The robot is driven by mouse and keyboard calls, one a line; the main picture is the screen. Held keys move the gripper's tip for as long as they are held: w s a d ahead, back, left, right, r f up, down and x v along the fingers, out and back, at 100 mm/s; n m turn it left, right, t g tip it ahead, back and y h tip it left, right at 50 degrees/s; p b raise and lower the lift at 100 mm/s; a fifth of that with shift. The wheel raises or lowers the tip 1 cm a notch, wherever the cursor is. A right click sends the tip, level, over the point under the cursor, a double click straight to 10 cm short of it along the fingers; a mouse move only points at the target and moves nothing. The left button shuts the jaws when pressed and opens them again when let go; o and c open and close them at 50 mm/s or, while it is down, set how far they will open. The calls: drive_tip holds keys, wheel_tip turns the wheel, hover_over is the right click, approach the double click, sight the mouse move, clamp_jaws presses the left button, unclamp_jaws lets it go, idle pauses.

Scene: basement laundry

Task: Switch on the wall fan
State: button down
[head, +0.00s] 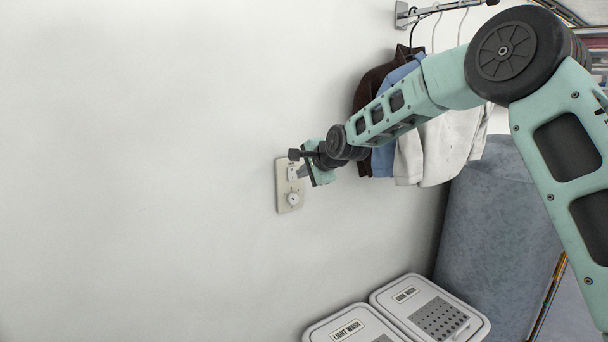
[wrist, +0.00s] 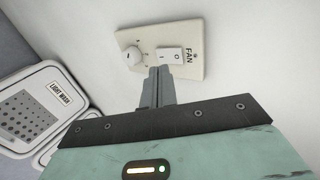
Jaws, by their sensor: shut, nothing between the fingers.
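A cream wall plate (head: 284,186) is fixed to the white wall, left of my arm in the head view. In the wrist view the plate (wrist: 190,32) is labelled FAN. It carries a white rocker switch (wrist: 170,55) marked I and O and a round dial (wrist: 132,55) beside it. My gripper (wrist: 160,72) is shut and empty. Its fingertips are at the lower edge of the rocker in the wrist view; I cannot tell whether they touch it. In the head view my gripper (head: 299,171) partly covers the upper part of the plate. The fan itself is not in view.
Two lidded hampers stand below, one labelled LIGHT WASH (head: 347,330) and another (head: 435,312) to its right. Clothes (head: 440,143) hang from a wall rail (head: 415,14) behind my arm. A blue-grey rounded object (head: 495,215) stands at right. The wall left of the plate is clear.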

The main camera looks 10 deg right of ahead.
drive_tip(key=b+v, duration=0.4)
drive_tip(key=v, duration=0.6)
drive_tip(key=shift+r, duration=0.2)
drive_tip(key=shift+s+f, duration=0.1)
drive_tip(key=shift+s, duration=0.05)
wheel_tip(320, 180, down, 8)
drive_tip(key=s+m+t+y, duration=0.1)
drive_tip(key=m+t, duration=0.4)
drive_tip(key=m, duration=3.1)
drive_tip(key=shift+s+d+y+p, duration=0.3)
drive_tip(key=shift+s+d+p, duration=0.1)
drive_tip(key=shift+s, duration=0.15)
